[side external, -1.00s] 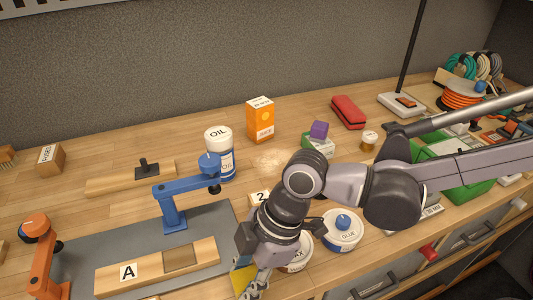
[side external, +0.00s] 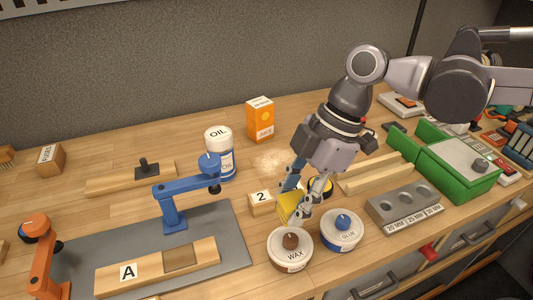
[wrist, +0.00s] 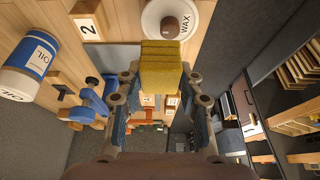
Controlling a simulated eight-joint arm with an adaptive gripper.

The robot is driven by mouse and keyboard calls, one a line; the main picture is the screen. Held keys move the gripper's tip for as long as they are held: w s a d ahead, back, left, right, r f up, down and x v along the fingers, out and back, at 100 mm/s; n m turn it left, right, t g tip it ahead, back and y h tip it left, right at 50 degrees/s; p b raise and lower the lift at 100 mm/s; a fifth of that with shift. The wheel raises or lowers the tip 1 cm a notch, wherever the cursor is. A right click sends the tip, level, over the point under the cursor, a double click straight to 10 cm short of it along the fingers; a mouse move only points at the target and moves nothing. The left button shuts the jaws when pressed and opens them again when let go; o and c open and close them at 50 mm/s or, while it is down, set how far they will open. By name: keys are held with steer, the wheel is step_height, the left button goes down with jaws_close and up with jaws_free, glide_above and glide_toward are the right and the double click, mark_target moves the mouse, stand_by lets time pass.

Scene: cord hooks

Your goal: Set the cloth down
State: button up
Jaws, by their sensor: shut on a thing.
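The yellow cloth (side external: 288,207) is a small folded pad. It also shows in the wrist view (wrist: 161,62), squeezed between the two fingertips. My gripper (side external: 297,200) is shut on it and points down, just behind the WAX tin (side external: 284,257) and right of the block marked 2 (side external: 261,203). The fingers hide part of the cloth in the side view. Whether its lower edge touches the table is hard to tell.
The GLUE tin (side external: 341,240) stands right of the WAX tin. A round black-and-yellow thing (side external: 321,187) sits partly hidden behind the fingers. A grey block with holes (side external: 405,207) and a green box (side external: 465,170) are to the right. A blue hook stand (side external: 173,205) and an OIL bottle (side external: 219,160) are left.

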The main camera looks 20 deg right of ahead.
steer(key=shift+w+a+r, duration=0.2)
steer(key=s+a+f+n, duration=0.1)
steer(key=a+f, duration=0.1)
steer(key=a, duration=0.3)
steer(key=s+a+f+n+g, duration=0.1)
steer(key=s+a+f+n, duration=0.1)
steer(key=a, duration=0.4)
steer(key=s+a+f+n, duration=0.1)
steer(key=s+a+f, duration=0.1)
steer(key=a, duration=0.4)
steer(key=shift+a+f+n+g, duration=0.25)
steer(key=shift+f+n+g, duration=0.05)
steer(key=shift+f+g, duration=0.1)
steer(key=shift+a+f, duration=0.1)
steer(key=shift+f, duration=1.9)
steer(key=shift+f, duration=0.15)
steer(key=o, duration=1.1)
steer(key=shift+o, duration=0.2)
